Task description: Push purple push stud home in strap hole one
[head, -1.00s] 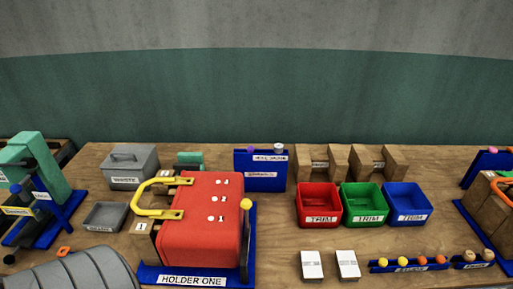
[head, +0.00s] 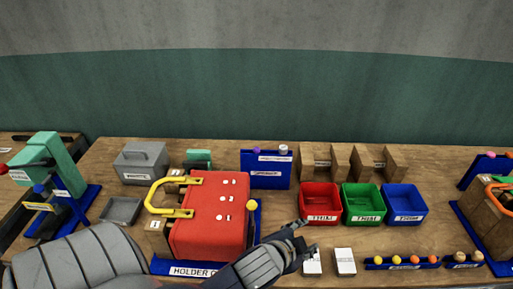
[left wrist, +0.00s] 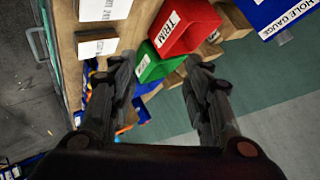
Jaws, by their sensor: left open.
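The purple push stud (head: 256,150) stands at the top left of a blue labelled rack (head: 268,180) behind the red block. The red block (head: 205,240) sits in the blue tray marked HOLDER ONE; its top has small white spots numbered 1 to 3, the one marked 1 nearest. A yellow looped strap or handle (head: 160,186) is at its left side. My left gripper (head: 304,240) is right of the red block, above the table, apart from the stud. In the left wrist view its jaws (left wrist: 160,68) are apart and empty. My right gripper is not in view.
Red (head: 320,217), green (head: 364,219) and blue (head: 406,219) trim bins stand right of the block. White cards (head: 344,262) lie near the gripper. A yellow-knobbed post (head: 252,206) stands at the block's right edge. A grey waste box (head: 138,165) is at the left.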

